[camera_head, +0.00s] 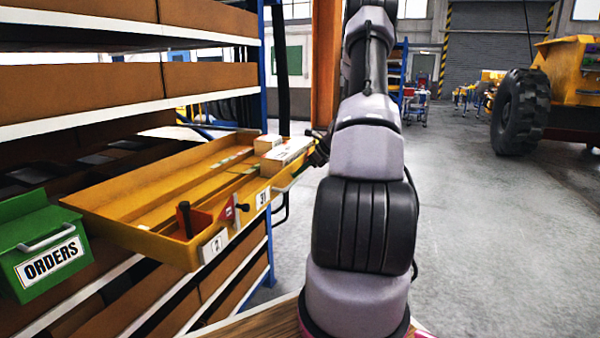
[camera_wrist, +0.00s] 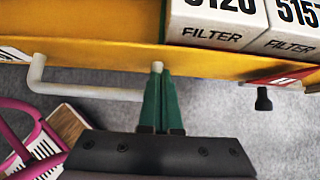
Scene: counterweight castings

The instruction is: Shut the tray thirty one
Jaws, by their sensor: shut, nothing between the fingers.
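The yellow tray (camera_head: 250,217) labelled 31 (camera_head: 263,197) sticks well out of the shelf rack in the head view. White boxes (camera_head: 287,156) stand in its far end, with FILTER print on them in the wrist view (camera_wrist: 214,25). Its front wall (camera_wrist: 105,53) and pale bar handle (camera_wrist: 88,90) show in the wrist view. My gripper (camera_wrist: 160,75) is shut and empty, its green fingertips at the handle's right end, just outside the front wall. I cannot tell whether they touch.
A red tag with a black knob (camera_head: 242,207) sits on the tray front, near a label 2 (camera_head: 214,246). A green ORDERS box (camera_head: 45,250) is at left. Brown shelf bins (camera_head: 70,92) stand above and below. Open floor (camera_head: 480,230) lies at right.

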